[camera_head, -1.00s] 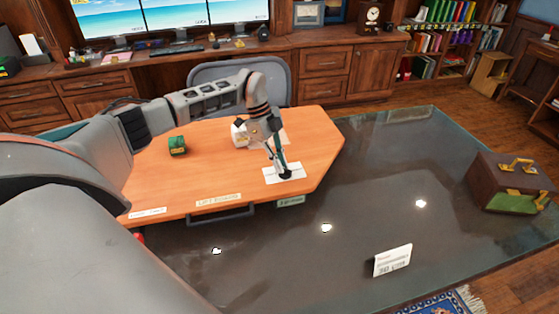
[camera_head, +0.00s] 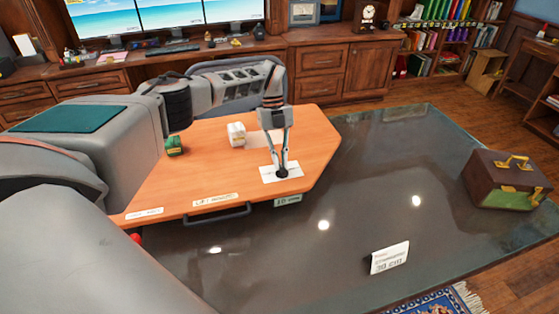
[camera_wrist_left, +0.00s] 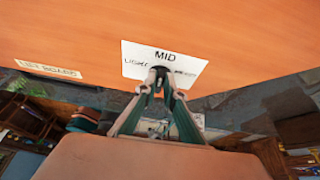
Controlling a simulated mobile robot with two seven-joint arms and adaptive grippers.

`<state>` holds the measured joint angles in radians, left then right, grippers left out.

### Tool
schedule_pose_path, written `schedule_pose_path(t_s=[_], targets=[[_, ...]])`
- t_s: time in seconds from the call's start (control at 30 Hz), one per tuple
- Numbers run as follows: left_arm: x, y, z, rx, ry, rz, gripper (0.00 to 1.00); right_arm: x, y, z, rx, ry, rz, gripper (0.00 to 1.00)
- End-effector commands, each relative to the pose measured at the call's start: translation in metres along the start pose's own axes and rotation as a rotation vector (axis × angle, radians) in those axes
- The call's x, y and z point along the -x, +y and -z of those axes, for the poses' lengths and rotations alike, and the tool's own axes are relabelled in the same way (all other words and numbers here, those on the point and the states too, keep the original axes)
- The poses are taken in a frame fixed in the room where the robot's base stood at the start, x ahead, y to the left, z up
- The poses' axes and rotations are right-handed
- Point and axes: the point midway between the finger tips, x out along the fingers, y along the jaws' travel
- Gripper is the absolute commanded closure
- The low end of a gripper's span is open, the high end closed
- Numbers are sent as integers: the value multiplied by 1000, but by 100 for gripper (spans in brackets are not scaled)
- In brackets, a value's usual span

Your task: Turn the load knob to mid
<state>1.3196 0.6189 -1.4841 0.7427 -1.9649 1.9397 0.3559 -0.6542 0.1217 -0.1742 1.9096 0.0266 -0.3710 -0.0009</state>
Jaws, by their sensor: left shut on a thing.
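The load knob (camera_head: 282,173) is a small black knob on a white label card (camera_head: 295,171) near the front right of the orange board. It also shows in the left wrist view (camera_wrist_left: 158,74), where the card (camera_wrist_left: 190,66) reads "MID" above smaller, partly covered words. My left gripper (camera_head: 281,169) reaches down from above and is shut on the knob; its fingers also show in the left wrist view (camera_wrist_left: 154,88). The knob's pointer is hidden by the fingers, so its setting cannot be told. My right gripper is not in view.
The orange board (camera_head: 230,170) lies on a dark glass-topped table (camera_head: 390,170). A green block (camera_head: 174,146) and a white block (camera_head: 236,134) stand on the board. A brown case (camera_head: 507,180) and a white sign (camera_head: 389,257) are on the glass to the right.

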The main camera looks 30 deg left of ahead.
Motion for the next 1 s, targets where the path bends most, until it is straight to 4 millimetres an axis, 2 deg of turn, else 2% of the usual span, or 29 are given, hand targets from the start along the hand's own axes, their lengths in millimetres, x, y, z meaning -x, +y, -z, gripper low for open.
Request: schedule_pose_path(t_s=[0.53, 0.6, 0.63, 1.0], targets=[[1, -1, 0, -26, -1, -9, 100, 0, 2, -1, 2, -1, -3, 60], [1, -1, 0, -26, -1, -9, 78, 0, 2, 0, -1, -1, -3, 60], [1, -1, 0, -26, -1, -9, 74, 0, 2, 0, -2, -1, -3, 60], [2, -1, 0, -25, -1, -10, 74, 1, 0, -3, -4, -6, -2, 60]])
